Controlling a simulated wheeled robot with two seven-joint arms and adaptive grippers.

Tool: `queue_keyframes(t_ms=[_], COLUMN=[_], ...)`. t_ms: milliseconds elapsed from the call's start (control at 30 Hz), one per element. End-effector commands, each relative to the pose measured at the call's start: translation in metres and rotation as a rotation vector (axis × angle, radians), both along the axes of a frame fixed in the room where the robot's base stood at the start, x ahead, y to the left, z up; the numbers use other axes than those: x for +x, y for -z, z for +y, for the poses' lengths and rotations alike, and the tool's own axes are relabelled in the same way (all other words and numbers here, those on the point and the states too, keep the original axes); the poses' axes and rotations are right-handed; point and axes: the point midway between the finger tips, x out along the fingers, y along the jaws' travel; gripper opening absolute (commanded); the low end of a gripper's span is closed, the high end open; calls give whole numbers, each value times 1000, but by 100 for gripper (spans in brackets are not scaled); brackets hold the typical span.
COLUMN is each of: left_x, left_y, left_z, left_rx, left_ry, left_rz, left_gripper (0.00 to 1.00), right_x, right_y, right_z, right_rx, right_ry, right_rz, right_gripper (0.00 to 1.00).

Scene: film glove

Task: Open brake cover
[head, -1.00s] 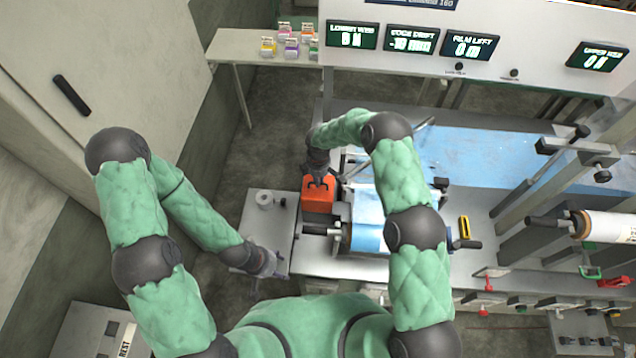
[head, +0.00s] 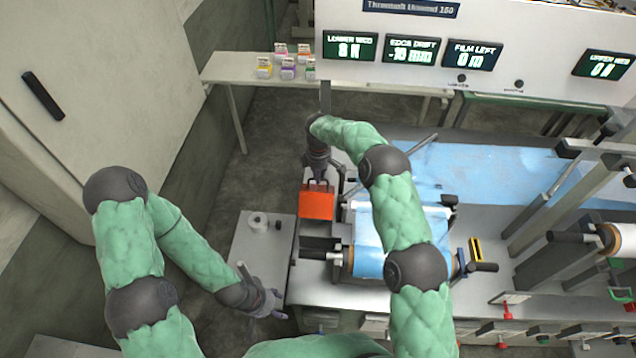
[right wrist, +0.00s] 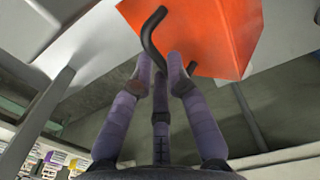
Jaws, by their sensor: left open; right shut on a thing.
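The orange brake cover (head: 317,205) is at the left end of the machine, beside the film roll. Its broad flat face shows, and it appears tilted up, with a dark gap below it. It also fills the top of the right wrist view (right wrist: 215,35). My right gripper (head: 318,180) is shut on the cover's dark bent handle (right wrist: 150,40), its fingers on either side of the bar. The cover's hinge is hidden. My left gripper (head: 270,303) is open and empty, low by the side table, away from the cover.
A film roll (head: 368,260) with blue film lies right of the cover. Several small coloured boxes (head: 288,68) sit on the back bench. A yellow-black tool (head: 476,250) lies at right.

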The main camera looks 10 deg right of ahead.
Motion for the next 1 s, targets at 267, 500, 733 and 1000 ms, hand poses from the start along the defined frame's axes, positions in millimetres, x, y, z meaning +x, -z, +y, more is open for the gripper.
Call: queue_keyframes(t_ms=[267, 500, 733, 1000], left_x=[0, 0, 0, 0], left_y=[4, 4, 4, 4], left_z=[0, 0, 0, 0], left_rx=[0, 0, 0, 0], left_ry=[0, 0, 0, 0], left_rz=[0, 0, 0, 0], left_gripper=[60, 60, 60, 60], right_x=[-1, -2, 0, 1], right_y=[7, 8, 6, 0], right_z=[0, 0, 0, 0], right_rx=[-2, -2, -2, -1], right_ry=[-4, -4, -3, -1], right_rz=[12, 14, 11, 5], right_gripper=[0, 0, 40, 40])
